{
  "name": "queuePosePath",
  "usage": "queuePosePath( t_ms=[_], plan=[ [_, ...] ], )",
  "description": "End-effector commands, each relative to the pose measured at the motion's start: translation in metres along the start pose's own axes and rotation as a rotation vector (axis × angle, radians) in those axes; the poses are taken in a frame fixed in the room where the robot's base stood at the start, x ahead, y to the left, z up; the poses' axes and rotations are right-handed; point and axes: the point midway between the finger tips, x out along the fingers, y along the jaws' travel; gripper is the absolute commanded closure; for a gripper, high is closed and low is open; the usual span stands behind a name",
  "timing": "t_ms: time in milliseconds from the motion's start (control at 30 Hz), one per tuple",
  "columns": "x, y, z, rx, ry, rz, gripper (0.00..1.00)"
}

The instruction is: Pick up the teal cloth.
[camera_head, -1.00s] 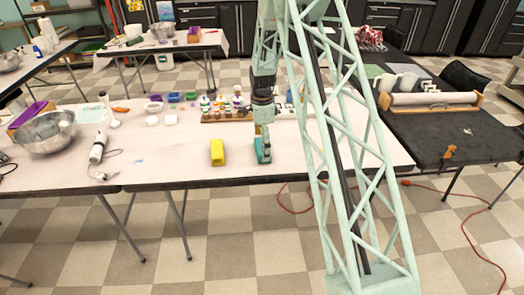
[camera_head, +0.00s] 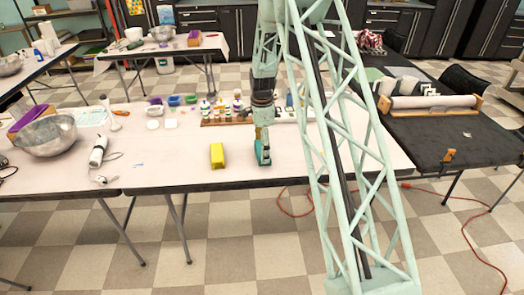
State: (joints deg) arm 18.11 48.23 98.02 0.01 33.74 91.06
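A small teal thing (camera_head: 263,154), which looks like the teal cloth, is upright near the front of the white table, right of the yellow block. My gripper (camera_head: 261,135) hangs from the arm directly above it and overlaps it in this view. The fingers are too small and too close in colour to the teal thing to tell whether they are open or shut, or whether they touch it.
A yellow block (camera_head: 217,156) stands just left of my gripper. A rack of small bottles (camera_head: 225,113) is behind it. A metal bowl (camera_head: 46,136) and a white corded tool (camera_head: 98,150) lie at left. The table's front middle is mostly clear.

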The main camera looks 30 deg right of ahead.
Motion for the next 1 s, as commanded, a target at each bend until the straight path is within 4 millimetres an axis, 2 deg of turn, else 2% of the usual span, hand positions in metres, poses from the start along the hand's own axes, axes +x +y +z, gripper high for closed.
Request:
queuePosePath(
  t_ms=[367, 667, 1000],
  plan=[
    [-0.031, 0.0, 0.0, 0.0, 0.0, -0.001, 0.24],
    [-0.031, 0.032, -0.001, 0.0, 0.0, 0.002, 0.24],
    [-0.037, 0.093, -0.003, 0.0, 0.0, 0.001, 0.24]
  ],
)
